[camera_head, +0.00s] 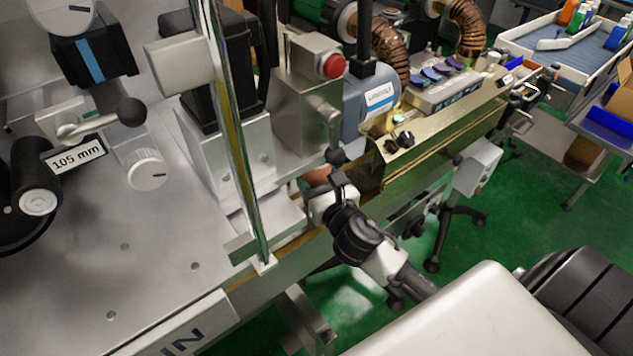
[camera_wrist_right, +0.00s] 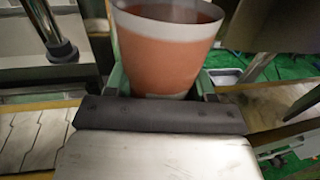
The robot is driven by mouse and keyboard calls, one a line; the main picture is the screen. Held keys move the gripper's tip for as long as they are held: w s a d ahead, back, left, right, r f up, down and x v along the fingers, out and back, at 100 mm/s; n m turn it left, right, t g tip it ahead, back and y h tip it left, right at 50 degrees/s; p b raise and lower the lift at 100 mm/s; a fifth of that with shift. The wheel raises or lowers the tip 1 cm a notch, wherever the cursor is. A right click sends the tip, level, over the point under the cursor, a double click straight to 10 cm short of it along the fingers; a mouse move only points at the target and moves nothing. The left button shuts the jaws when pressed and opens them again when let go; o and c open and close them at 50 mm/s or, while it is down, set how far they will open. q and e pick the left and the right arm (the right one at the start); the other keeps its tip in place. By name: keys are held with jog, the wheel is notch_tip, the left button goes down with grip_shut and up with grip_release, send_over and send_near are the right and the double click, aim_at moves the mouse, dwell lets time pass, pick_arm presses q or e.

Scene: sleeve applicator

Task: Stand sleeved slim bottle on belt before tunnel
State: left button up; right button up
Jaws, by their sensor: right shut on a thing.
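My right gripper (camera_head: 332,182) is shut on the slim bottle (camera_wrist_right: 168,55). In the head view only a small orange part of the bottle (camera_head: 317,177) shows behind the gripper. The brass-coloured tunnel (camera_head: 440,132) lies just right of the gripper. The slatted belt (camera_wrist_right: 32,138) runs past the bottle in the wrist view. I cannot tell whether the bottle's base touches it. My left gripper is not in view.
An upright metal-edged clear panel (camera_head: 240,140) stands left of the gripper. A machine housing with a red button (camera_head: 331,66) stands behind it. The grey machine deck (camera_head: 150,270) fills the left. Bottles (camera_head: 578,15) stand on a far table. Green floor shows at right.

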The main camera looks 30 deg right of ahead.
jog(key=shift+f, duration=0.5)
jog(key=o, duration=1.2)
jog(key=shift+f, duration=0.15)
jog(key=shift+c, duration=0.2)
jog(key=shift+s, duration=0.1)
jog(key=s+b, duration=0.2)
jog(key=s, duration=1)
jog(key=shift+a, duration=0.35)
